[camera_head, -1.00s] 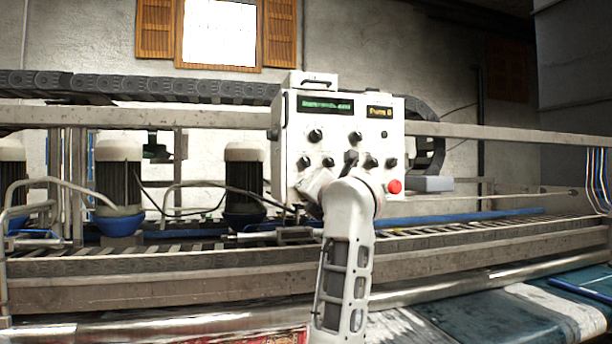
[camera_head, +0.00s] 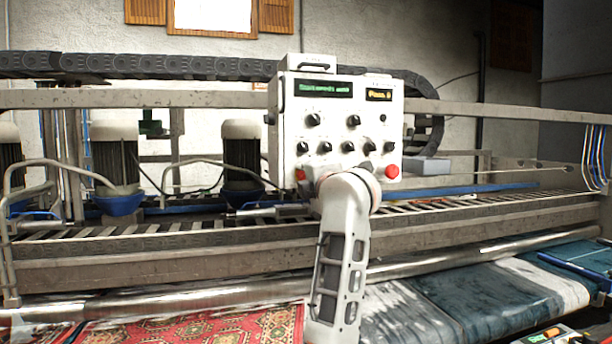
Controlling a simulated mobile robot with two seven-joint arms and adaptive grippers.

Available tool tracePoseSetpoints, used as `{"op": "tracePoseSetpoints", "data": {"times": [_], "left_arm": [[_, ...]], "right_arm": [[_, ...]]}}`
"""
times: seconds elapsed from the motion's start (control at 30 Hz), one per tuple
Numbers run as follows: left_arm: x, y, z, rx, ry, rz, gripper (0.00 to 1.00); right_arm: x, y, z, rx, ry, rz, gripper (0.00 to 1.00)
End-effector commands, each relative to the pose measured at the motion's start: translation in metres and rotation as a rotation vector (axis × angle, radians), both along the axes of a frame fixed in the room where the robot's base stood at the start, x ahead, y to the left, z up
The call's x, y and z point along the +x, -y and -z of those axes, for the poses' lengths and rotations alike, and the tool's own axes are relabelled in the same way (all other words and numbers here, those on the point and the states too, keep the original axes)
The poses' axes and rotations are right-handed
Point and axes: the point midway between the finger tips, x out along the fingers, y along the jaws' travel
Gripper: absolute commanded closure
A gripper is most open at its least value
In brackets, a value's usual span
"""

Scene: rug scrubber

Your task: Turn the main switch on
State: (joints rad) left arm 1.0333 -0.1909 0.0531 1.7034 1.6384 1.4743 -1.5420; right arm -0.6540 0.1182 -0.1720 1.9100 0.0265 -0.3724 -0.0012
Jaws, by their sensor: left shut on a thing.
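A white control box (camera_head: 340,95) stands upright behind the conveyor, with lit green and yellow displays and several black knobs. A round red button (camera_head: 392,171) is at its lower right. A small red knob, which looks like the main switch (camera_head: 300,174), is at its lower left. My left arm rises from the bottom middle and bends at the wrist in front of the box. My left gripper (camera_head: 309,178) is at the red knob and shut on it; the wrist mostly hides the fingers. The switch's setting cannot be read. My right gripper is not in view.
A long metal conveyor frame (camera_head: 150,268) with slats and a roller runs across the view. Motors with blue bases (camera_head: 116,165) stand at the left. A red patterned rug (camera_head: 200,328) and a blue-grey rug (camera_head: 480,298) lie in front. Colourful items sit at the lower right.

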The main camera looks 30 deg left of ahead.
Motion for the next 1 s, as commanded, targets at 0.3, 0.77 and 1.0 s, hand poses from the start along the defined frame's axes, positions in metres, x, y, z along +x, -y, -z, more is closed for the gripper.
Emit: {"op": "tracePoseSetpoints", "data": {"times": [0.3, 0.77, 1.0], "left_arm": [[0.0004, -0.0001, 0.0015, 0.011, -0.018, 0.001, 0.99], [0.0003, 0.0000, 0.0006, 0.012, -0.015, 0.000, 0.61], [-0.0025, 0.0042, 0.0002, 0.011, -0.014, 0.002, 0.61]], "right_arm": [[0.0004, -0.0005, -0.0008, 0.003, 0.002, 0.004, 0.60], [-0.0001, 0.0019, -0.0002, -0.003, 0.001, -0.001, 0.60], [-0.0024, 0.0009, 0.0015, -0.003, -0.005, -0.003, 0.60]]}}
